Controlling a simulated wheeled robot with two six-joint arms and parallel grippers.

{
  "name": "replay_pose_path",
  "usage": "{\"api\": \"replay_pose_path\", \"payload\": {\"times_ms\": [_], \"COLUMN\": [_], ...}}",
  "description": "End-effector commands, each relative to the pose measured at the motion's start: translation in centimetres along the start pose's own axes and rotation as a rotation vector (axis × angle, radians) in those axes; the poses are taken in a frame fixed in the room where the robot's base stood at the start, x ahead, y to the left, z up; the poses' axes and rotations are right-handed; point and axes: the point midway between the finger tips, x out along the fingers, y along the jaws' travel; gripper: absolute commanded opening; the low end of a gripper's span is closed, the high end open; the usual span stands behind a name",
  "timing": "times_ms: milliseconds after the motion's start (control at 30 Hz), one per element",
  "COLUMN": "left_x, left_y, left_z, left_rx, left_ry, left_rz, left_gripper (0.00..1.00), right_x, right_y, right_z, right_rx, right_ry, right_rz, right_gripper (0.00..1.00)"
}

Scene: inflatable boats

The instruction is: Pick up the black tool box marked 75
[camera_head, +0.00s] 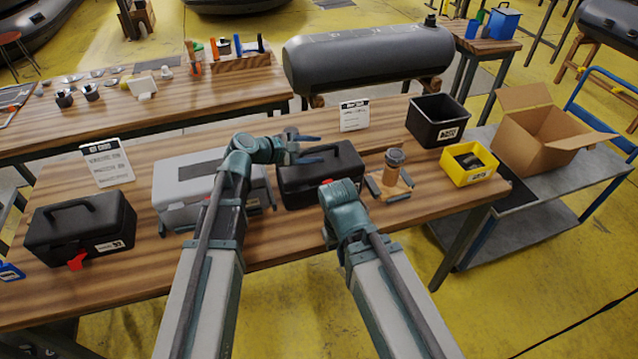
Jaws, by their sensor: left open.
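One black tool box (80,228) with a handle, a red latch and a small white label stands at the left of the near table; its label is too small to read surely. A second black tool box (322,172) with a red latch stands mid-table, partly behind my arms; no number is readable on it. My left gripper (312,148) is open and empty, its fingers pointing right, in front of or above the second box's top left in this view. I cannot tell whether it touches.
A grey case (180,180) sits between the black boxes. To the right are a wooden block with a brown cylinder (394,160), a black bin (436,122) and a yellow bin (467,164). Signs (107,162) stand behind. A cardboard box (540,140) is on a cart.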

Motion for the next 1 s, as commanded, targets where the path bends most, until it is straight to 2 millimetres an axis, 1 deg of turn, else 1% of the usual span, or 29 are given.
{"api": "replay_pose_path", "payload": {"times_ms": [33,67,100,167,200,333,1000], "left_x": [-0.04,-0.04,-0.04,-0.04,-0.05,-0.05,-0.06], "left_y": [0.0,0.0,0.0,0.0,0.0,0.0,-0.04], "left_z": [0.02,0.02,0.02,0.02,0.02,0.02,0.02], "left_rx": [0.0,0.0,0.0,0.0,0.0,0.0,0.001], "left_ry": [0.0,0.0,0.0,0.0,0.0,0.0,0.0], "left_rz": [0.0,0.0,0.0,0.0,0.0,0.0,-0.002], "left_gripper": [0.55,0.49,0.42,0.31,0.24,0.01,0.0], "right_x": [-0.03,-0.03,-0.03,-0.03,-0.03,-0.03,-0.03], "right_y": [0.0,0.0,0.0,0.0,0.0,0.0,0.0], "right_z": [0.0,0.0,0.0,0.0,0.0,0.0,0.0], "right_rx": [0.0,0.0,0.0,0.0,0.0,0.0,0.0], "right_ry": [0.0,0.0,0.0,0.0,0.0,0.0,0.0], "right_rz": [0.0,0.0,0.0,0.0,0.0,0.0,0.0], "right_gripper": [0.0,0.0,0.0,0.0,0.0,0.0,0.0]}}
